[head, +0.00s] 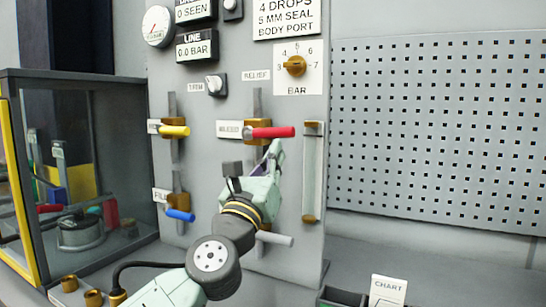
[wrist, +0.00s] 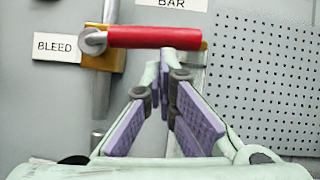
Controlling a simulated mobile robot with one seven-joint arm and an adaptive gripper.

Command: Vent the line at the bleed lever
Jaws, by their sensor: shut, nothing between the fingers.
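The bleed lever (head: 270,132) has a red handle on a brass valve body and points right, about horizontal. It also shows in the wrist view (wrist: 155,37), beside the white BLEED label (wrist: 57,47). My gripper (head: 276,150) is just below the red handle. In the wrist view my gripper (wrist: 165,72) has its purple-padded fingers drawn together at the tips with nothing between them. The tips are close under the handle; I cannot tell whether they touch it. The LINE display (head: 197,46) reads 0.0 BAR.
A yellow lever (head: 174,131) and a blue lever (head: 180,215) are to the left. A grey handle (head: 275,239) is below my gripper. A sight tube (head: 312,175) stands right of the red handle. A perforated panel (head: 435,120) is at right, a glass-sided case (head: 80,170) at left.

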